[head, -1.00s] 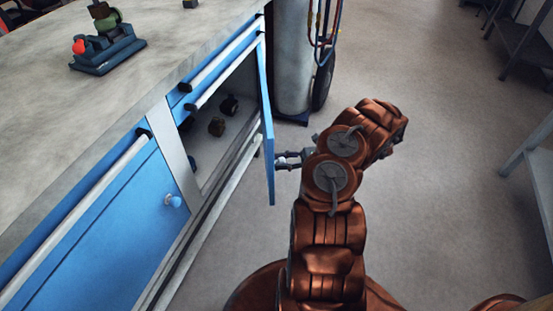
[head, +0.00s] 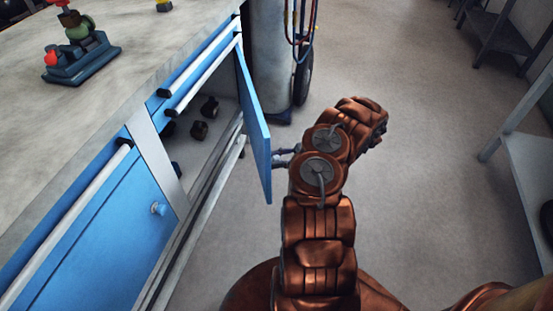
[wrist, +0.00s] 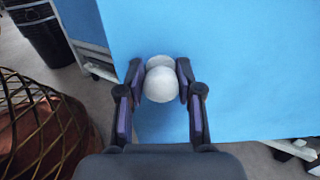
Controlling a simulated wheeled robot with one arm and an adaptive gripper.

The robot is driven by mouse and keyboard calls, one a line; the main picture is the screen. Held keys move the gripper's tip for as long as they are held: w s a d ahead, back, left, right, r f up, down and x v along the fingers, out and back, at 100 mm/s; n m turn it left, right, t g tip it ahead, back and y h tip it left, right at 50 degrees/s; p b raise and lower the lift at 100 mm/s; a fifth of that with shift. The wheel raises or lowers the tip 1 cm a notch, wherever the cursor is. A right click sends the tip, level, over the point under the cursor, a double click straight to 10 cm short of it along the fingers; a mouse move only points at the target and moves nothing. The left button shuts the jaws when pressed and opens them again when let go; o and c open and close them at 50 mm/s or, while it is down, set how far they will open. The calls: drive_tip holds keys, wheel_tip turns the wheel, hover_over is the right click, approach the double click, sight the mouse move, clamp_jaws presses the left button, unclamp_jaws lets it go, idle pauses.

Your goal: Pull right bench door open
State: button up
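The right bench door (head: 254,125) is a blue panel standing swung out from the bench, open, with the compartment (head: 206,150) behind it in view. In the wrist view the door (wrist: 225,70) fills most of the picture. Its round white knob (wrist: 159,84) sits between my two fingers. My gripper (wrist: 159,76) is closed around the knob, with a finger pad at each side. In the head view my gripper (head: 284,157) is at the door's outer face, small and partly hidden by my arm.
The left blue door (head: 115,235) is shut, with its own knob (head: 159,208). Dark objects (head: 199,130) lie inside the open compartment. A grey cylinder with hoses (head: 270,60) stands behind the door. The floor to the right is clear up to a metal shelf (head: 525,160).

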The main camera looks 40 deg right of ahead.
drive_tip(key=o, duration=0.4)
drive_tip(key=shift+v, duration=3.7)
drive_tip(key=shift+d, duration=0.1)
